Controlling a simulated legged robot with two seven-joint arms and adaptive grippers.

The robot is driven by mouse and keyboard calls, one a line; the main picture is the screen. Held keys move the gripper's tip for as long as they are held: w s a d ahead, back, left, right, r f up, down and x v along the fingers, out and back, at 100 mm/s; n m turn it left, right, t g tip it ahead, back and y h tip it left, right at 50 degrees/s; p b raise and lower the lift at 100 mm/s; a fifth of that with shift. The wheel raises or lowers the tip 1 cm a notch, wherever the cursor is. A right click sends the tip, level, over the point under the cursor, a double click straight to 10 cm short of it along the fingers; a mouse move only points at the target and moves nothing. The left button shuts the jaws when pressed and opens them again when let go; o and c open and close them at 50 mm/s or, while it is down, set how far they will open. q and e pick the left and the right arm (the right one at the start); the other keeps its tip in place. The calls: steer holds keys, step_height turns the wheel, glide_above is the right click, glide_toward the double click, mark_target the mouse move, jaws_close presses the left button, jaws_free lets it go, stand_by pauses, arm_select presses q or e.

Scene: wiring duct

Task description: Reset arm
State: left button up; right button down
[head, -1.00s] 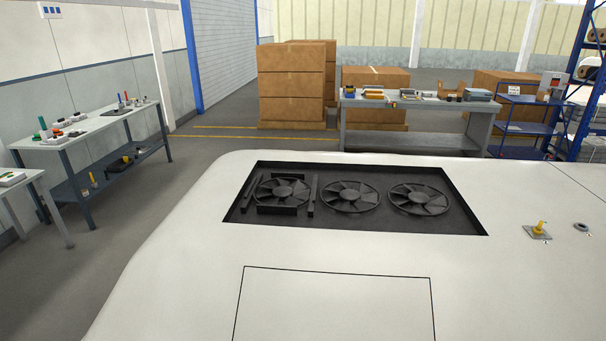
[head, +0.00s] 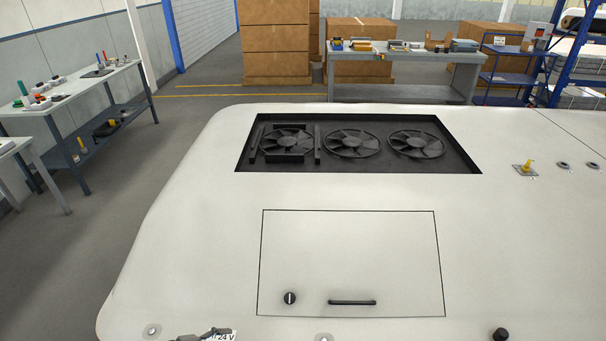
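Neither of my grippers shows in the head view, and no part of my arms can be made out. A large white housing (head: 190,220) fills the middle and front of the view. A recessed dark bay (head: 460,164) in its top holds three fans, with black bars around the left fan (head: 286,142). In front of it is a closed rectangular panel (head: 350,250) with a round black latch (head: 290,298) and a black handle (head: 352,302). At the bottom edge a grey part (head: 190,337) beside a "24V" label is cut off.
A yellow fitting (head: 526,167) and two round ports (head: 564,165) sit on the housing's right. A black knob (head: 501,334) is at the lower right. Workbenches (head: 120,112) stand at left and back (head: 400,93), with cardboard boxes (head: 276,50) behind. Grey floor lies open at left.

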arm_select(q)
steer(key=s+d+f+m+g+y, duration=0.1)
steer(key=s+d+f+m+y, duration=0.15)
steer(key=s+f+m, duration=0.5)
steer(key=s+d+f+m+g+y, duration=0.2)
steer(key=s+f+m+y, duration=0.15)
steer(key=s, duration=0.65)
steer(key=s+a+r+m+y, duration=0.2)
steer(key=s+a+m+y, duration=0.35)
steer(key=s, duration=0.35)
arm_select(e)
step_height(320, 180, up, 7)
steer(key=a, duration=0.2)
arm_select(q)
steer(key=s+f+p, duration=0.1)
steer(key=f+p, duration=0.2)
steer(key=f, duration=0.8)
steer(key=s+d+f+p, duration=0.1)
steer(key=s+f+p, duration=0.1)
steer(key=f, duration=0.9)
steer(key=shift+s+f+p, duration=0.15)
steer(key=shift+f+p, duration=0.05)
steer(key=shift+p, duration=0.3)
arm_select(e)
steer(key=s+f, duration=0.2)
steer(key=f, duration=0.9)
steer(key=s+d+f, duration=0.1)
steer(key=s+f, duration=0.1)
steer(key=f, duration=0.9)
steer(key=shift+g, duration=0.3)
